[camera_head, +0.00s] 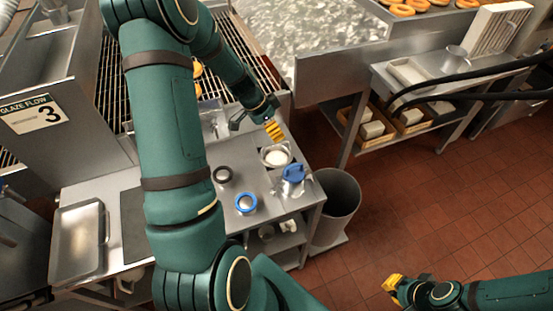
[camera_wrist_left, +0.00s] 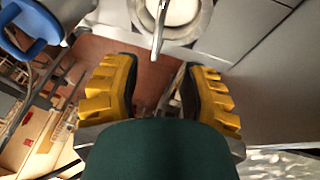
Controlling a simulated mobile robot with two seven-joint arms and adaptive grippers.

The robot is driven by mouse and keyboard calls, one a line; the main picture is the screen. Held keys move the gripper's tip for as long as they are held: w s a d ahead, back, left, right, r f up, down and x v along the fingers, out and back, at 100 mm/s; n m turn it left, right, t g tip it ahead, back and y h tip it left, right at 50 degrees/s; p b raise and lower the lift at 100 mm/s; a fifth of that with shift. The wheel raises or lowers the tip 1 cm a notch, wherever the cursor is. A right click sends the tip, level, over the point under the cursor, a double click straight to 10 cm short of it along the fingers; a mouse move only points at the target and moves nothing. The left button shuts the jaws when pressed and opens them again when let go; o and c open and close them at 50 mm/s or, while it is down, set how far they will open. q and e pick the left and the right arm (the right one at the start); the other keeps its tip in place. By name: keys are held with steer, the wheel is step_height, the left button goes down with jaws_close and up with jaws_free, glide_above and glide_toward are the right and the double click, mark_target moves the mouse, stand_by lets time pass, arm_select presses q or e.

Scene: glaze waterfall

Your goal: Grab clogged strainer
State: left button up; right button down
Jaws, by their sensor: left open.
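The strainer (camera_head: 276,155) is a round metal piece filled with white matter, set at the back right of the steel counter. It also shows at the top of the left wrist view (camera_wrist_left: 180,12), with a thin metal handle pointing towards my left gripper. My left gripper (camera_head: 274,130) is just behind the strainer in the head view. In the left wrist view its yellow fingers (camera_wrist_left: 158,72) are open, and the handle's end appears between their tips without visible contact. My right gripper (camera_head: 393,284) is low at the right over the floor, far from the strainer; its finger gap is unclear.
A blue-topped container (camera_head: 293,174) stands close to the strainer's right. A grey bin (camera_head: 336,200) stands beside the counter. A metal tray (camera_head: 78,240) lies at left. Open tiled floor is at right.

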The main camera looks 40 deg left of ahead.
mark_target(280, 144)
arm_select(q)
steer(key=f, duration=0.1)
steer(key=d+f, duration=0.1)
steer(key=f, duration=0.2)
steer(key=shift+d+f+b, duration=0.2)
steer(key=shift+d+b, duration=0.15)
steer(key=shift+d, duration=0.05)
steer(key=shift+w+d+f, duration=0.15)
steer(key=shift+w+f, duration=0.05)
steer(key=shift+f, duration=0.25)
jaws_close()
